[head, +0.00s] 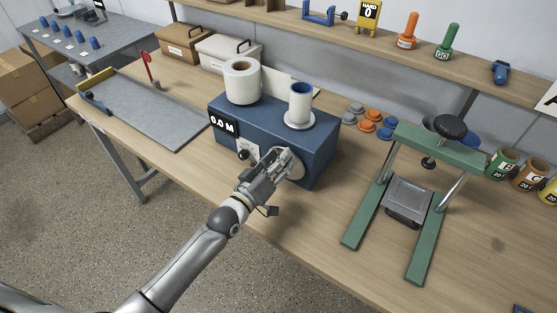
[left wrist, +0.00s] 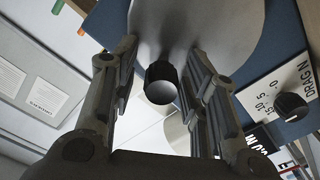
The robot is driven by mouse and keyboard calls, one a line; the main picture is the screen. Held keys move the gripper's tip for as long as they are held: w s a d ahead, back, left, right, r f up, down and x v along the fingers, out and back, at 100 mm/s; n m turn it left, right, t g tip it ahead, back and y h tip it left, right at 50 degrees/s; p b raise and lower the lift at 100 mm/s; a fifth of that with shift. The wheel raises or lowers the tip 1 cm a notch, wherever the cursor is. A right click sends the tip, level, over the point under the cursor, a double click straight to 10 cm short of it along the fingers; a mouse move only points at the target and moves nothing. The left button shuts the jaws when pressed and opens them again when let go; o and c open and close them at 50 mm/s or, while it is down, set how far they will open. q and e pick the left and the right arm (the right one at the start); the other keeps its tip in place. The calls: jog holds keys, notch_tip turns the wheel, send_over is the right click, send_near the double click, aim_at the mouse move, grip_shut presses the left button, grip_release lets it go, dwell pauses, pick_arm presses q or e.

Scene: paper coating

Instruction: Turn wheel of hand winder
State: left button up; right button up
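The hand winder is a blue box (head: 235,127) on the wooden bench, with a "0.0 M" display (head: 222,123) on its front. Its wheel is a pale metal disc (head: 299,168) on the front face, partly hidden by my left gripper (head: 287,160). In the left wrist view the wheel (left wrist: 235,22) fills the top middle, and a black crank knob (left wrist: 161,90) sticks out toward the camera. My left gripper (left wrist: 160,62) is open, one finger on each side of the knob, with visible gaps. My right gripper is not in view.
A white paper roll (head: 242,80) and a blue-cored spool (head: 300,103) stand on the winder. A drag dial (left wrist: 291,106) sits beside the wheel. A green press (head: 440,148) stands to the right, a grey board (head: 150,118) to the left. Bench between winder and press is mostly clear.

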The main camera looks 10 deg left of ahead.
pick_arm(q)
jog(key=shift+a, duration=0.1)
jog(key=v, duration=1.2)
dwell(0.9)
